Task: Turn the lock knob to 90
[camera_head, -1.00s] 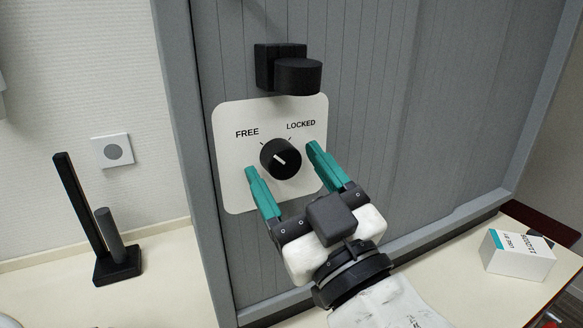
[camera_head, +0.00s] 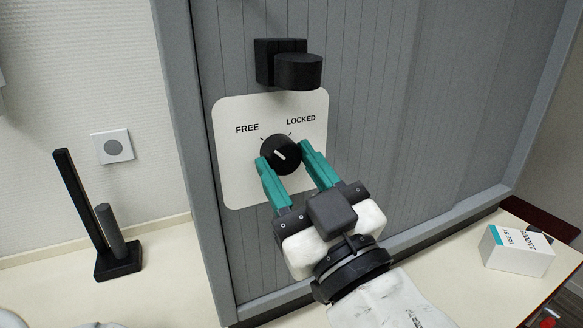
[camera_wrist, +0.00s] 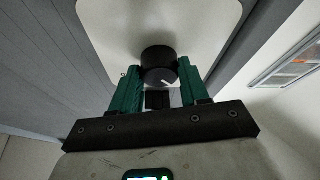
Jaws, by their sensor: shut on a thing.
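The lock knob (camera_head: 281,154) is a round black dial with a white pointer line on a white plate (camera_head: 237,188) marked FREE at left and LOCKED at right. In the head view its pointer aims up and to the left, toward the FREE side. My gripper (camera_head: 283,155) has its two teal fingers on either side of the knob, shut on it. In the wrist view the knob (camera_wrist: 159,66) sits between the teal fingertips (camera_wrist: 160,70), with its white pointer line partly visible. The fingers hide part of the knob's sides.
A black handle (camera_head: 297,72) sticks out above the plate on the grey panel (camera_head: 390,110). At left stand a black upright holder (camera_head: 118,262) and a wall switch (camera_head: 112,148). A white box (camera_head: 516,251) lies on the counter at right.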

